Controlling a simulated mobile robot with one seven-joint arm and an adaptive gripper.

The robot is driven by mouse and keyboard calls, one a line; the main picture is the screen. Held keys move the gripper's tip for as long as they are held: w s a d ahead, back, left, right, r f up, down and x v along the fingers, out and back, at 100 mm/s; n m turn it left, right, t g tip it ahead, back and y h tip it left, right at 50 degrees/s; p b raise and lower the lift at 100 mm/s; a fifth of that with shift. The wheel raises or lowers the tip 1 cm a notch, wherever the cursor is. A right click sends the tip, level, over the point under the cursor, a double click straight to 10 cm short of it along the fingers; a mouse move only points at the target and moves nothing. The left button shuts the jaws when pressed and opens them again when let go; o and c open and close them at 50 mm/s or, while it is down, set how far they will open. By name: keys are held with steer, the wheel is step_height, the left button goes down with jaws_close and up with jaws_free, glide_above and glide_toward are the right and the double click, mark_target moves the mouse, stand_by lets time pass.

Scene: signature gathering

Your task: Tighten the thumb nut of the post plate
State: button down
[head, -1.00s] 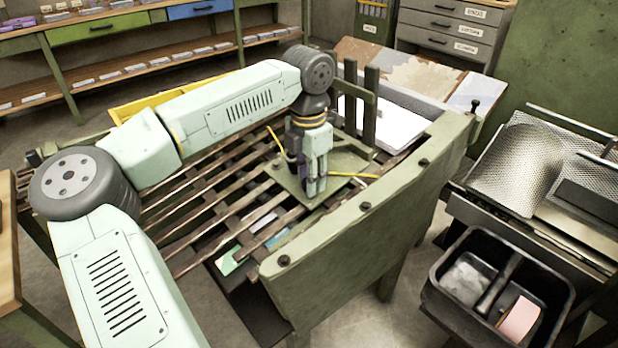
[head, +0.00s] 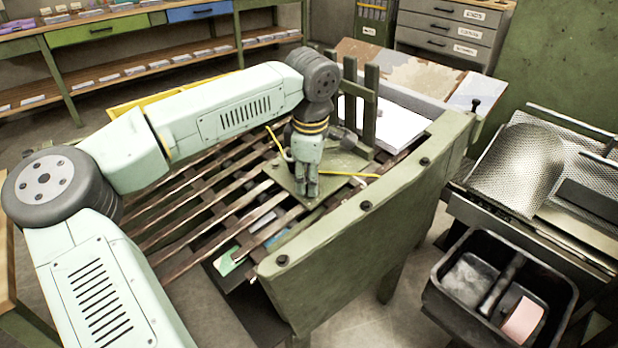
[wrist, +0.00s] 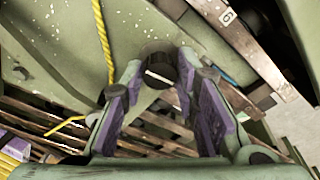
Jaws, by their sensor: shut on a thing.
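The post plate (head: 347,164) is a green, paint-flecked plate on the slatted bed, with upright posts at its back. It also shows in the wrist view (wrist: 60,45). The thumb nut (wrist: 160,70) is a dark round knob on the plate, between my fingertips in the wrist view. My gripper (head: 306,192) points down over the plate's front corner, and its purple-padded fingers are shut on the nut. In the head view my fingers hide the nut. Its thread and its seating against the plate are not visible.
A yellow cord (wrist: 102,45) lies across the plate beside my gripper. A thick green side panel (head: 365,215) stands just right of the bed. A white stack (head: 395,125) sits behind the posts. A black divided tub (head: 500,285) is at lower right.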

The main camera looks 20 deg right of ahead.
steer(key=shift+m, duration=0.6)
steer(key=c, duration=1.2)
jaws_free()
steer(key=shift+c, duration=0.2)
step_height(320, 180, up, 12)
steer(key=s, duration=0.2)
steer(key=shift+a, duration=0.3)
steer(key=shift+f, duration=0.1)
